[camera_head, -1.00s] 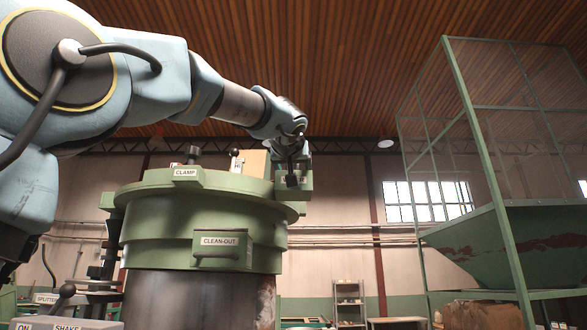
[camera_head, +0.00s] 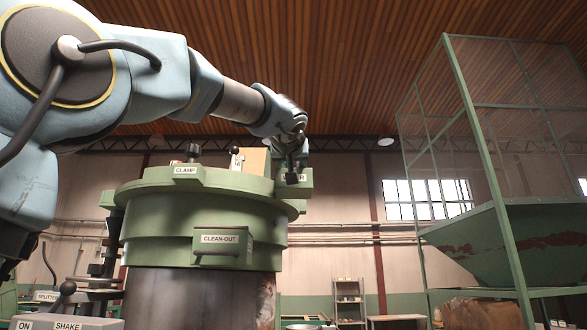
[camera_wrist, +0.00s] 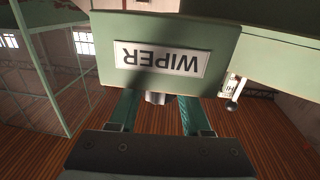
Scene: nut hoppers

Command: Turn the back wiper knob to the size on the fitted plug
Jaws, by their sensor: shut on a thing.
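The wiper box is a green housing with a WIPER plate (camera_wrist: 161,62), upside down in the wrist view. In the head view the wiper box (camera_head: 306,180) is at the right rim of the green round sifter, partly behind my gripper. My gripper (camera_wrist: 160,103) has its two teal fingers on either side of a small grey knob (camera_wrist: 155,98) under the plate and is shut on it. The knob is mostly hidden by the box and my gripper, and its setting cannot be read. In the head view my gripper (camera_head: 292,176) reaches down to the box.
A small post with a white tag (camera_head: 237,161) stands on the sifter top; its marking is too small to read surely. A CLAMP block (camera_head: 188,171) and CLEAN-OUT door (camera_head: 221,240) are on the sifter. A green hopper frame (camera_head: 480,170) stands at right.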

